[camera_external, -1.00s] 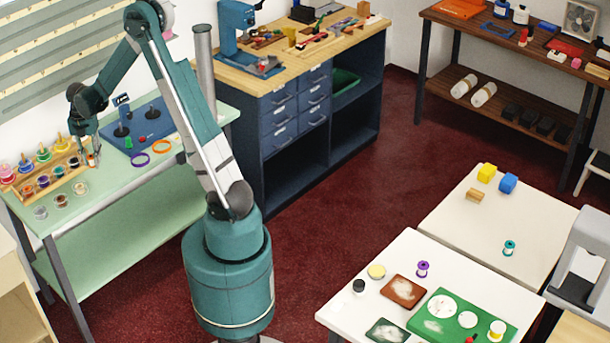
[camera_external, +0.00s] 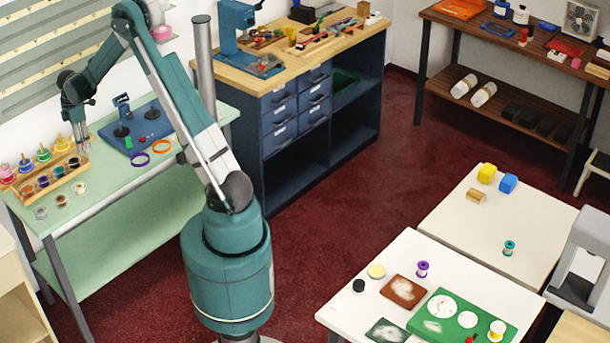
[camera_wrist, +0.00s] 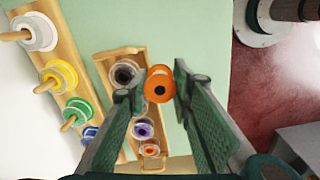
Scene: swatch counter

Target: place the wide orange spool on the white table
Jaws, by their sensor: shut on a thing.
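An orange spool (camera_wrist: 160,84) with a dark centre hole sits between my fingertips in the wrist view. My gripper (camera_wrist: 162,82) is shut on it. In the external view my gripper (camera_external: 80,148) is over the pale green table, beside the wooden spool rack (camera_external: 55,172); the fingers largely hide the held spool there. I cannot tell how far it is above the rack. Two white-topped tables stand at the right: the nearer one (camera_external: 345,315) and the farther one (camera_external: 455,215), both far from my gripper.
The rack also shows in the wrist view, with several other spools, including a purple one (camera_wrist: 143,128). A blue board (camera_external: 140,130) and orange ring (camera_external: 161,146) lie nearby. The nearer white table holds a green mat (camera_external: 462,327) and a purple spool (camera_external: 423,269). The farther one has much free room.

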